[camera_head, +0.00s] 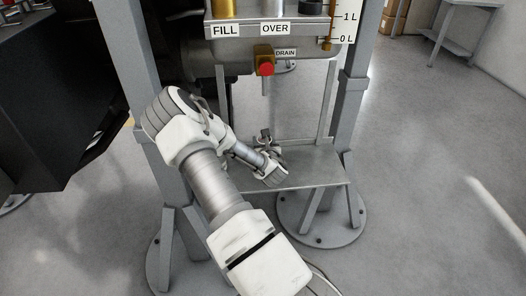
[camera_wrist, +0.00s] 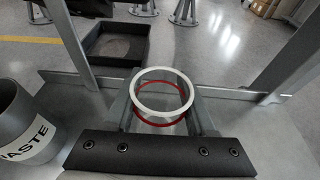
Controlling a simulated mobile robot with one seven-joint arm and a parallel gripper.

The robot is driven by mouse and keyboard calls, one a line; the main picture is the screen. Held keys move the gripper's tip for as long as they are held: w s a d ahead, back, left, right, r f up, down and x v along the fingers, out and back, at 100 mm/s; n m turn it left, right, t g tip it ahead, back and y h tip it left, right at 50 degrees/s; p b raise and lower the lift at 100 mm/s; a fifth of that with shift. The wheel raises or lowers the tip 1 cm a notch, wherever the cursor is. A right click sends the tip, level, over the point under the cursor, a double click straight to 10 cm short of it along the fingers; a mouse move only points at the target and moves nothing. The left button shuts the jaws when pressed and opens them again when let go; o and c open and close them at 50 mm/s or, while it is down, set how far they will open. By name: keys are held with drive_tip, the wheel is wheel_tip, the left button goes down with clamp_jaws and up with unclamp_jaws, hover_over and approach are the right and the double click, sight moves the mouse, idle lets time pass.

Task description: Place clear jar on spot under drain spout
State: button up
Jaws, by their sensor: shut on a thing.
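The clear jar (camera_wrist: 163,94) shows in the wrist view as a round open vessel with a pale rim, seen from above. My gripper (camera_wrist: 160,112) is shut on it, one finger on each side. A red ring (camera_wrist: 158,123) shows around and through the jar's lower part; whether the jar touches the surface there I cannot tell. In the head view the drain spout (camera_head: 265,86) hangs below a red-knobbed brass valve (camera_head: 265,66) marked DRAIN. My gripper (camera_head: 267,143) is below it, over the grey shelf (camera_head: 322,172). The jar is not clear in the head view.
Grey posts (camera_head: 133,75) stand on both sides of the shelf. In the wrist view, a grey bin marked WASTE (camera_wrist: 22,118) stands at left, and a black tray (camera_wrist: 118,28) lies beyond the jar. The shelf's right part is clear.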

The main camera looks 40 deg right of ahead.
drive_tip(key=shift+f+b, duration=0.6)
drive_tip(key=shift+f, duration=1.4)
drive_tip(key=shift+f, duration=0.2)
drive_tip(key=o, duration=1.3)
drive_tip(key=shift+o, duration=0.2)
drive_tip(key=shift+r, duration=0.15)
